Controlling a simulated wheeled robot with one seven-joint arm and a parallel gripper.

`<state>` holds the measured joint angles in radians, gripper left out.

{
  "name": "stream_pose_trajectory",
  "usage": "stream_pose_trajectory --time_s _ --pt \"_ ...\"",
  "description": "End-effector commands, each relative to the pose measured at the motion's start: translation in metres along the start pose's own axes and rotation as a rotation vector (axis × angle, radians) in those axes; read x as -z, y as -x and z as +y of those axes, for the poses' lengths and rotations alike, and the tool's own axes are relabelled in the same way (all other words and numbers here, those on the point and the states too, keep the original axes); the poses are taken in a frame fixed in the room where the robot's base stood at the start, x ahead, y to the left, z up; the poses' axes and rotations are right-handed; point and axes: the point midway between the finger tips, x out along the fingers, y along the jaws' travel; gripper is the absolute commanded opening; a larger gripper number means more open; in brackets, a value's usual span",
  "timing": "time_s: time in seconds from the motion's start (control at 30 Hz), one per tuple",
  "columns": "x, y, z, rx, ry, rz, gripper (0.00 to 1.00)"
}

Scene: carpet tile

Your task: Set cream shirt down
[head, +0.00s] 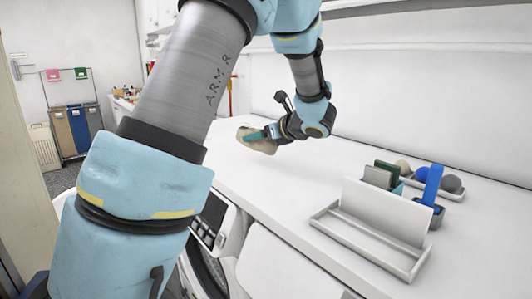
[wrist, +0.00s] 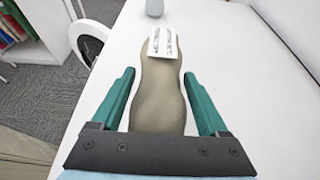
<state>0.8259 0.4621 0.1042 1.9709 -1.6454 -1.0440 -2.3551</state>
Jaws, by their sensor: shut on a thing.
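The cream shirt (head: 262,146) is a folded-looking beige bundle over the far left part of the white counter (head: 300,190). My gripper (head: 252,136) is shut on it, with a teal finger showing against it. In the wrist view the shirt (wrist: 158,95) lies between the two teal fingers (wrist: 160,98) and reaches forward past their tips. A white patch with grey marks (wrist: 165,44) lies on its far part. I cannot tell whether its underside touches the counter.
At the counter's right are a white tray (head: 325,222) with an upright panel, a blue holder (head: 432,185) and several balls (head: 450,183). A small grey rounded object (wrist: 155,8) stands beyond the shirt in the wrist view. The counter's middle is clear. Bins (head: 78,130) stand at the back left.

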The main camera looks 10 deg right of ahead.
Motion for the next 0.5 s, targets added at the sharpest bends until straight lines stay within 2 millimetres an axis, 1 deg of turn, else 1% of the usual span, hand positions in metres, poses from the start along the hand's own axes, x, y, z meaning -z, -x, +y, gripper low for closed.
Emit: stream_pose_trajectory --time_s 0.17,0.37,0.5 --pt "0.014 -0.006 0.000 -0.001 -0.002 -0.001 0.04" --pt "0.040 -0.017 0.000 -0.001 -0.003 0.000 0.04" --pt "0.047 -0.020 0.000 0.000 0.002 -0.001 0.04"
